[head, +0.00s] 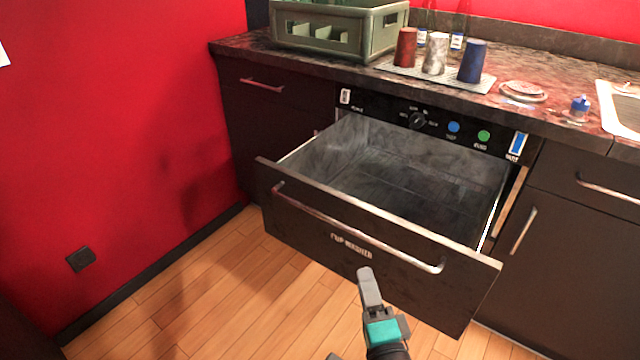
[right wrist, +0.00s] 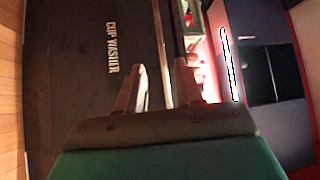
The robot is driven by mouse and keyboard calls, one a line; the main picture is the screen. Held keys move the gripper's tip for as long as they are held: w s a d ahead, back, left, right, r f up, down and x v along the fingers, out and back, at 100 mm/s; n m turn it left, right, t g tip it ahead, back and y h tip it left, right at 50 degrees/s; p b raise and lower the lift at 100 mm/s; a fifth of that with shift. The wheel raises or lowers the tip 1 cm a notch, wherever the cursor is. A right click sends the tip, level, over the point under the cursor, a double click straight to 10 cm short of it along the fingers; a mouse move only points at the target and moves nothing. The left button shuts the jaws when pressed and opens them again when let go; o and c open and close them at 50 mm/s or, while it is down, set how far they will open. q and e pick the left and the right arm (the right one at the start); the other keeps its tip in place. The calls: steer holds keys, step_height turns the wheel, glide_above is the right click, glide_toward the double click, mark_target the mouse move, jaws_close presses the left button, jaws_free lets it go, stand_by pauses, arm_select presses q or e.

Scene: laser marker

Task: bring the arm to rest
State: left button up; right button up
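My right gripper (head: 366,272) comes in from the bottom of the head view, in front of the open cup washer drawer (head: 300,232). It overlaps the lower part of the drawer front in the picture; I cannot tell how far apart they are. In the right wrist view my right gripper (right wrist: 157,68) has its two fingers apart, with no object clearly held between them. The drawer front (right wrist: 95,40) with its lettering fills the left of that view. The drawer handle (head: 355,228) shows bare in the head view.
On the counter (head: 545,112) stand a green crate (head: 340,30), a red cup (head: 405,47), a speckled cup (head: 435,54) and a blue cup (head: 472,62) on a mat (head: 485,85). A sink (head: 622,108) is at right. The wooden floor (head: 215,290) at left is clear.

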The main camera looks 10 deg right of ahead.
arm_select(q)
step_height(320, 180, up, 7)
steer(key=s+a+p, duration=0.1)
steer(key=a+p, duration=0.1)
steer(key=p, duration=0.8)
steer(key=shift+s+a+y+p, duration=0.2)
steer(key=shift+a+y+p, duration=0.2)
arm_select(e)
steer(key=s+n+g+y, duration=0.1)
steer(key=s+n+g, duration=0.3)
steer(key=n, duration=0.5)
steer(key=s+r+n+g+y, duration=0.1)
steer(key=s+n+g, duration=0.3)
steer(key=n, duration=0.6)
steer(key=shift+s+r+n+g+y, duration=0.25)
steer(key=shift+s+g+y, duration=0.2)
steer(key=shift+s, duration=0.8)
